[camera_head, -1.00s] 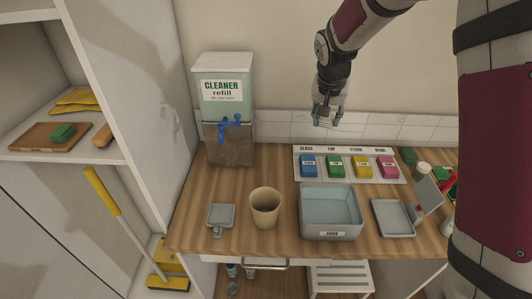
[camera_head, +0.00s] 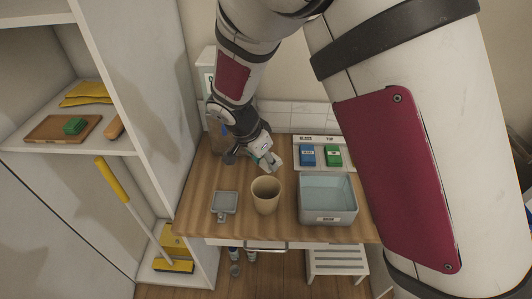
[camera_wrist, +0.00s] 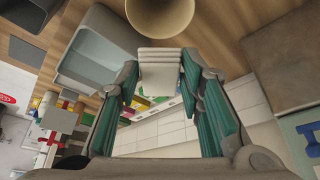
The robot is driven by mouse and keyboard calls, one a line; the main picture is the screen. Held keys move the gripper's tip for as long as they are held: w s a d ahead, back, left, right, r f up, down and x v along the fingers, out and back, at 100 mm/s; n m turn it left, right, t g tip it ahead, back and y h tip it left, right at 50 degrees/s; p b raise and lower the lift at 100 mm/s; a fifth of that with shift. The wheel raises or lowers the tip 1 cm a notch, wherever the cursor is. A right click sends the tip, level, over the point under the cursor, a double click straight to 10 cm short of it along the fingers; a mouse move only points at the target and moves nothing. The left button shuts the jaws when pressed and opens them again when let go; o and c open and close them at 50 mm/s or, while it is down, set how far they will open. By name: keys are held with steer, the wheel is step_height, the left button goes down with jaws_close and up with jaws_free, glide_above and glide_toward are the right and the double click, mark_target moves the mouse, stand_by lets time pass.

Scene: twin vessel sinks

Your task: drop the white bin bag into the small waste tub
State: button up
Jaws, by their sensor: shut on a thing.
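The small waste tub (camera_head: 265,197) is a round beige cup standing open and upright on the wooden counter. Its rim also shows at the top of the wrist view (camera_wrist: 160,28). My gripper (camera_head: 268,158) is just behind the tub, with its fingertips near the rim. In the wrist view, my gripper (camera_wrist: 160,75) is shut on the white bin bag (camera_wrist: 161,70), which looks like a folded, layered pad between the teal fingers. The bag's end is close to the tub's rim; I cannot tell whether they touch. In the head view the bag is small and partly hidden.
My arm hides the counter's right part and most of the cleaner dispenser.

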mark_target(263, 166)
steer(key=shift+f+b, duration=0.7)
steer(key=shift+f, duration=1.25)
steer(key=o, duration=0.9)
steer(key=v, duration=1.2)
steer(key=shift+w, duration=0.1)
